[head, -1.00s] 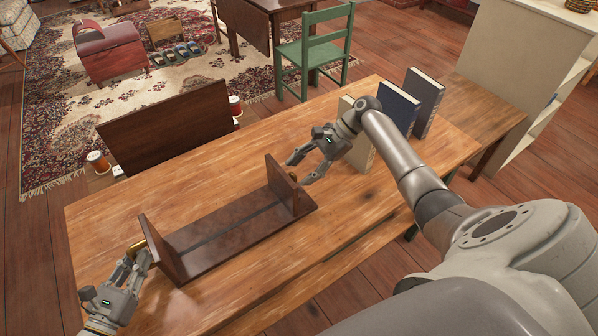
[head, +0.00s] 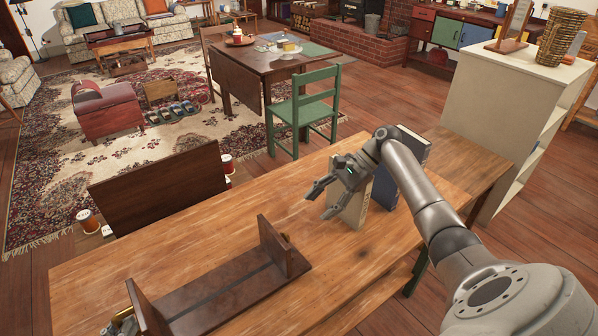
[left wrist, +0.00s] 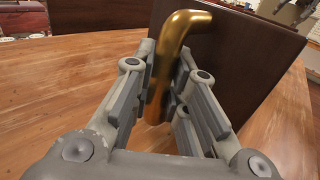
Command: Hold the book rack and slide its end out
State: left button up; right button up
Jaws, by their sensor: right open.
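The dark wooden book rack (head: 225,298) lies on the light wooden table, with an upright panel at each end. My right gripper (head: 319,203) is open and empty, above the table right of the rack, in front of the cream book.
A cream book (head: 350,207) and a blue book (head: 412,150) stand on the table behind my right arm, partly hidden. A dark chair back (head: 160,188) rises at the far edge. A green chair (head: 303,108) and a pale shelf unit (head: 505,100) stand beyond.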

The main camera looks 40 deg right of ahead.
pick_arm(q)
jog(key=o, duration=0.5)
jog(key=shift+o, duration=0.2)
jog(key=v, duration=1.2)
